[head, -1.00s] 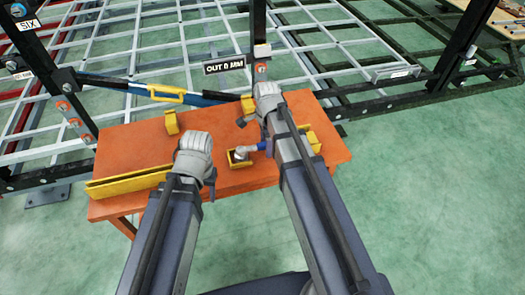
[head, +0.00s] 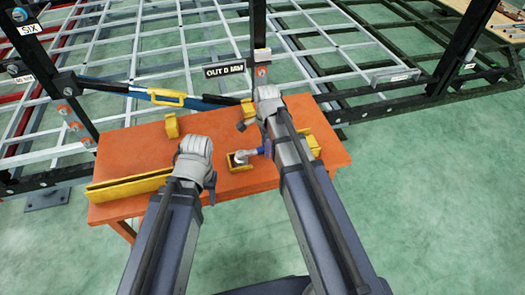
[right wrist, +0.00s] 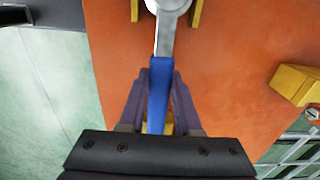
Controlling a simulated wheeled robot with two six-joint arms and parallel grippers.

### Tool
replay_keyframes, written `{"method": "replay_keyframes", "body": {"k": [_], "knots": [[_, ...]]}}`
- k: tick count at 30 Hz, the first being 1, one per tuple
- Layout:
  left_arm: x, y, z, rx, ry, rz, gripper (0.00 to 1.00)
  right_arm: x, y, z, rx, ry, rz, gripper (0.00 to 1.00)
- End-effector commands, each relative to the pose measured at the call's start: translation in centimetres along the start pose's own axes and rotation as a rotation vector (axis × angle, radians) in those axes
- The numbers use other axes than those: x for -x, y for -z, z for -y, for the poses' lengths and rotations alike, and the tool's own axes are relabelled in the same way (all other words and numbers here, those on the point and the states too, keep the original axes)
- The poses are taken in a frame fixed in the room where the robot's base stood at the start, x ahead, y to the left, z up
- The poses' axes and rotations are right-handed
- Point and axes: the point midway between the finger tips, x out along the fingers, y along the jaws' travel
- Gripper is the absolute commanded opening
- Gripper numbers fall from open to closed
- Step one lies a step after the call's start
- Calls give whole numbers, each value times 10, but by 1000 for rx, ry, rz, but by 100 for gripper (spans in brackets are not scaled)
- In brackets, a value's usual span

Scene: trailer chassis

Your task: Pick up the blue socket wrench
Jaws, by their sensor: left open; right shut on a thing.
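The blue socket wrench has a silver head (head: 243,156) at a small yellow tray on the orange table and a blue handle (head: 266,148) pointing right. In the right wrist view the blue handle (right wrist: 159,90) lies between the purple fingers of my right gripper (right wrist: 158,86), which is shut on it. The silver head shows at the top, between yellow tray walls. In the head view my right arm hides most of that gripper. My left gripper (head: 209,187) is open over the table's left half, mostly hidden by its own arm.
A long yellow tray (head: 130,188) lies along the left of the orange table (head: 140,150). Yellow blocks (head: 171,125) stand near its back edge. Behind it is a metal frame with a blue-and-black bar and a yellow handle (head: 168,97). Green floor lies open at right.

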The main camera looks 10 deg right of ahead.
Motion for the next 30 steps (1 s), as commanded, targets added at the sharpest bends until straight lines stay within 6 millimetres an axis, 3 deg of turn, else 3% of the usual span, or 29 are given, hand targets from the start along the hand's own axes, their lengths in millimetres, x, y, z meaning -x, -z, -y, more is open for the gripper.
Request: {"method": "replay_keyframes", "body": {"k": [14, 20, 30], "knots": [[7, 0, 1, 0, 0, 0, 50, 7, 0, 0, 0, 0, 0, 0], [26, -2, 2, 0, 0, 0, 50, 27, 0, 0, 0, 0, 0, 0], [78, -5, 8, 0, 0, 0, 50, 78, 0, 0, 0, 0, 0, 0]]}}
